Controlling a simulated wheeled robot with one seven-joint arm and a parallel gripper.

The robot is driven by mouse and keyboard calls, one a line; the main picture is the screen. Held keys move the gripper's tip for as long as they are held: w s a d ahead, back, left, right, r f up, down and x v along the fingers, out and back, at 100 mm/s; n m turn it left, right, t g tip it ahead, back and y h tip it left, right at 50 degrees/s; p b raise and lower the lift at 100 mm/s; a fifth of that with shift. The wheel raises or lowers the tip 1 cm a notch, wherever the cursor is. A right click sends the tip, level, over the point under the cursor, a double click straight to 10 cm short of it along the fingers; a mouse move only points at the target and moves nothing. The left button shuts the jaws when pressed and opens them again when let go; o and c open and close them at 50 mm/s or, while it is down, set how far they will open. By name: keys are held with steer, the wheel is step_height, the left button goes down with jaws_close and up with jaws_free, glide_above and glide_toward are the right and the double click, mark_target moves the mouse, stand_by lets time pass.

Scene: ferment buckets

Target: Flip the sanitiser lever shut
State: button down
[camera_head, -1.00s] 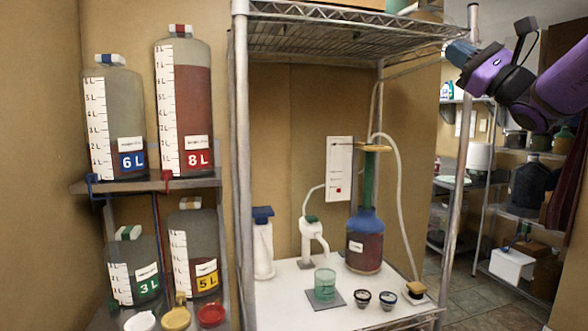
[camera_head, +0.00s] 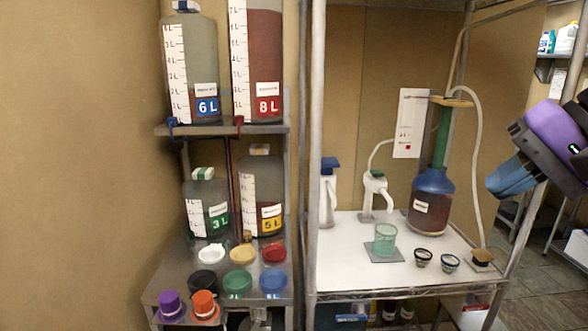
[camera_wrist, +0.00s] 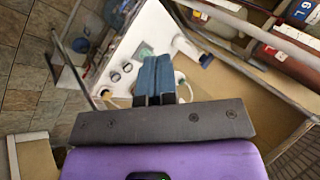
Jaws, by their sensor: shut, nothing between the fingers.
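No part is clearly marked as the sanitiser lever. On the white shelf of the wire rack stand a white bottle with a blue top (camera_head: 329,195) and a white dispenser with a green top and spout (camera_head: 376,192); either might carry it, and I cannot tell a lever's position. My gripper (camera_head: 508,178) is at the right, in front of the rack's right post, with blue fingers pointing down-left. In the wrist view the fingers (camera_wrist: 155,78) are together and empty, above and apart from the white shelf, and cover part of it.
A blue-and-red carboy (camera_head: 430,205) with a hose, a green beaker (camera_head: 385,238) and two small dark cups stand on the white shelf (camera_head: 340,270). Left are marked jugs, including a red 8 L one (camera_head: 257,60), and several coloured cups. Metal posts (camera_head: 316,150) frame the rack.

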steer(key=s+d+f+n+h, duration=0.4)
steer(key=s+f+n+h, duration=0.1)
steer(key=n+h, duration=0.1)
steer(key=w+a+r+m+t+y, duration=0.1)
steer(key=a+r+t+y, duration=0.2)
steer(key=r, duration=0.4)
steer(key=w+a+r+m+t+y, duration=0.1)
steer(key=r+t+y, duration=0.25)
steer(key=r, duration=0.45)
steer(key=d+r+m+t+y, duration=0.45)
steer(key=r+y, duration=0.25)
steer(key=r, duration=0.7)
steer(key=w+d+r+m+t, duration=0.6)
steer(key=w+d+m, duration=0.1)
steer(key=d+m, duration=0.3)
steer(key=w+d+f+m+t+h, duration=0.2)
steer(key=w+m+h, duration=0.2)
steer(key=w+m, duration=0.25)
steer(key=w+d+f+m+t+h, duration=0.1)
steer(key=w+d+m+t+h, duration=0.15)
steer(key=w+m+h, duration=0.35)
steer(key=w+a+r+m+y, duration=0.1)
steer(key=w+a+r+y, duration=0.1)
steer(key=w+r, duration=0.4)
steer(key=shift+w+r+m, duration=0.2)
steer(key=shift+r+m, duration=0.1)
steer(key=shift+r, duration=2.05)
